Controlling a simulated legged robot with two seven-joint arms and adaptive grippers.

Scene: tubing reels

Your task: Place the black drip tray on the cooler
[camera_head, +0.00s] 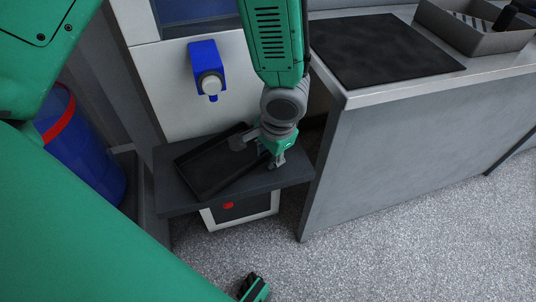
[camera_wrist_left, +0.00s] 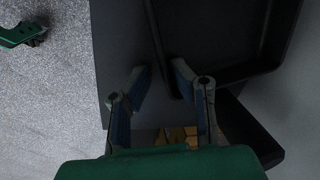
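The black drip tray (camera_head: 207,181) is a shallow rectangular tray lying askew on a dark grey shelf (camera_head: 290,176) in front of the white cooler (camera_head: 165,90). The cooler has a blue tap (camera_head: 204,67). My left gripper (camera_head: 264,150) is at the tray's right end. In the left wrist view my left gripper (camera_wrist_left: 160,75) is open, its fingers apart. One fingertip overlaps the tray (camera_wrist_left: 208,35) and the other is outside its side wall; contact is unclear. My right gripper (camera_head: 255,288) shows only partly at the bottom; its fingers are unclear.
A grey counter (camera_head: 420,125) with a black mat (camera_head: 380,48) and a grey bin (camera_head: 480,38) stands at the right. A blue drum (camera_head: 85,150) with a red band is at the left. A white box (camera_head: 240,210) sits under the shelf. Speckled floor in front is clear.

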